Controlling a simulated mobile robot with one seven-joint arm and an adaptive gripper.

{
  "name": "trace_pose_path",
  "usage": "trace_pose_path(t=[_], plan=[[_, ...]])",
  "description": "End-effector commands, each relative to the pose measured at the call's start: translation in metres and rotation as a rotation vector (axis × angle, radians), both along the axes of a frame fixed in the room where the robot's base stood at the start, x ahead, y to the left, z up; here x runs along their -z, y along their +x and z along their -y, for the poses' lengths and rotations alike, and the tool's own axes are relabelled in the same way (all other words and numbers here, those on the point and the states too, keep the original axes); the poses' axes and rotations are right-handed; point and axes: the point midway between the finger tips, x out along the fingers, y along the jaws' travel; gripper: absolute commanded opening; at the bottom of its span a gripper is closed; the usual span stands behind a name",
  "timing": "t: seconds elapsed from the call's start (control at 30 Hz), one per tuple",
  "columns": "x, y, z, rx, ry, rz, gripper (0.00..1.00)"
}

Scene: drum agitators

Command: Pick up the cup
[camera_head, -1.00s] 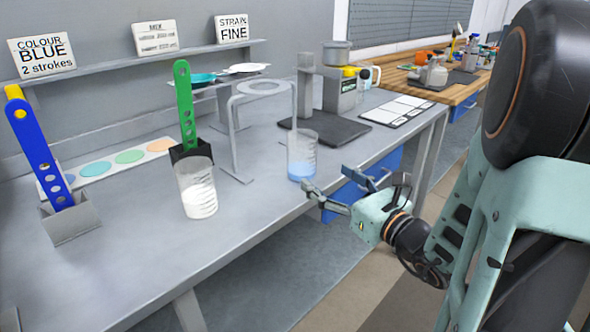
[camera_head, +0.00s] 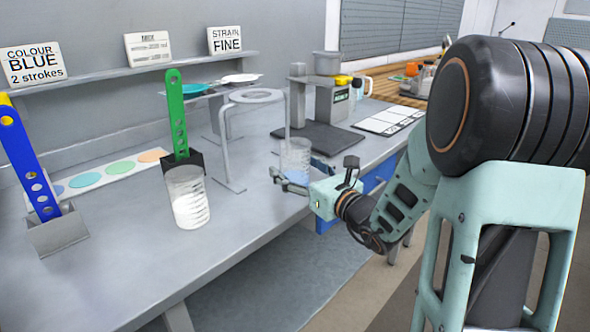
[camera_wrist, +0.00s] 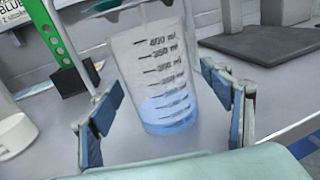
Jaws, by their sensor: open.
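A clear graduated cup (camera_head: 296,155) with blue liquid in the bottom stands upright near the front edge of the grey bench. In the wrist view the cup (camera_wrist: 157,75) stands between my open fingers, with gaps on both sides. My gripper (camera_head: 291,181) is at the cup's lower part and partly covers it in the head view. In the wrist view my gripper (camera_wrist: 168,112) has blue-padded fingers on either side of the cup. A second clear cup (camera_head: 187,196) with white contents stands to the left on the bench.
A grey stand with a ring (camera_head: 255,96) is just behind the blue-liquid cup. A green perforated paddle (camera_head: 176,112) and a blue one (camera_head: 27,150) stand in holders at left. A dark-based device (camera_head: 318,135) is behind. The front bench between the cups is clear.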

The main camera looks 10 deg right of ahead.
Motion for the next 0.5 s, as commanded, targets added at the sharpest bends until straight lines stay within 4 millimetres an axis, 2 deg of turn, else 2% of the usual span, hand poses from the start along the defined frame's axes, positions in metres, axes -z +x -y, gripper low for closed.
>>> trace_pose_path(t=[0.17,0.5], plan=[[0.0,-0.0002,0.0003,0.001,0.0,0.0,0.7],[0.0001,-0.0004,0.0005,0.001,0.0,-0.001,0.33]])
